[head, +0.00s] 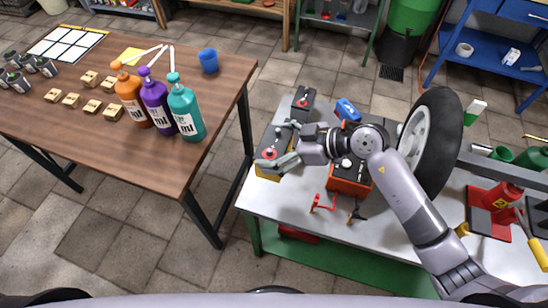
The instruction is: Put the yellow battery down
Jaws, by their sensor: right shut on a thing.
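My right gripper (281,150) reaches in from the right over the white-topped workbench (276,208), near its left edge. It is shut on the yellow battery (264,174), which has a dark top with a red terminal and a yellow lower part. The gripper's fingers cover part of the battery. I cannot tell whether the battery touches the bench top or hangs just above it. My left gripper is not in view.
A dark battery (304,98) with a red terminal stands behind, close by. A red-orange box (348,178), a blue object (347,109) and a tire (430,140) are to the right. The bench's front left is clear. A wooden table (90,145) with bottles is left, across a gap.

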